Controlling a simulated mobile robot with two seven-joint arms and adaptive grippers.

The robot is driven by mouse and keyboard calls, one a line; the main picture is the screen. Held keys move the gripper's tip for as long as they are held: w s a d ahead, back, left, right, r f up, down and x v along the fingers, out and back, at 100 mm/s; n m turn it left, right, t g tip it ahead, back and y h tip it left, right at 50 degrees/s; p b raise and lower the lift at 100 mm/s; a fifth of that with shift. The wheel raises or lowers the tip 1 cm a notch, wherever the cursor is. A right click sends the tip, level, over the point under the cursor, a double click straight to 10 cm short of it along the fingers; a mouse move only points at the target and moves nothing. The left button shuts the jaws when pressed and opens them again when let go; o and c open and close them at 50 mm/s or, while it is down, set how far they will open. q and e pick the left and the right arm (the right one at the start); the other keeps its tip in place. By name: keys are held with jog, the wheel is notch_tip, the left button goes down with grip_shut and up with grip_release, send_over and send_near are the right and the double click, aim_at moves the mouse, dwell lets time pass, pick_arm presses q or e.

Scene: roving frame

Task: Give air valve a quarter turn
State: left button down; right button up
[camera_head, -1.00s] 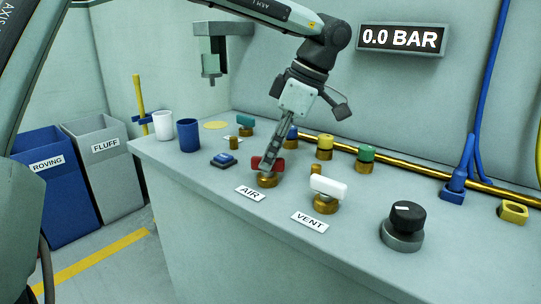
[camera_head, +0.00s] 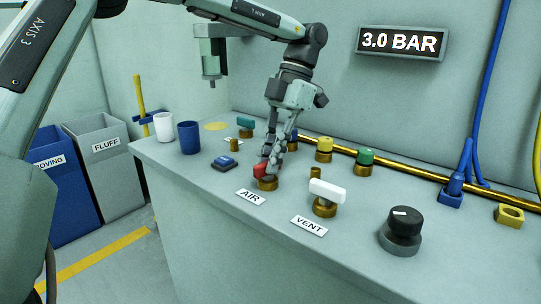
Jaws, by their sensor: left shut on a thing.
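The air valve (camera_head: 261,170) has a red handle on a brass base, just behind the AIR label (camera_head: 250,197) on the grey bench. My left gripper (camera_head: 269,160) reaches down from above and is shut on the red handle, which its fingers partly hide. The handle now shows as a short, end-on shape, pointing roughly toward the front of the bench. The wall display (camera_head: 401,42) reads 3.0 BAR. My right gripper is not in view.
The white-handled vent valve (camera_head: 326,191) stands close on the right, with a black knob (camera_head: 404,222) beyond. A blue button (camera_head: 224,163), blue cup (camera_head: 189,137) and white cup (camera_head: 163,126) are on the left. A brass pipe (camera_head: 400,173) runs along the wall.

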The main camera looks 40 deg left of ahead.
pick_arm(q)
jog(key=shift+a+n+h, duration=0.1)
jog(key=shift+n+h, duration=0.3)
jog(key=shift+n, duration=0.5)
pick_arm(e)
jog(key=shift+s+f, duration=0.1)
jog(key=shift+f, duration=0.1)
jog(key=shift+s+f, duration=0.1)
pick_arm(q)
jog(key=c, duration=1.5)
grip_release()
jog(key=shift+c, duration=0.2)
jog(key=shift+w+r, duration=0.1)
jog(key=v, duration=0.7)
jog(key=shift+r, duration=0.15)
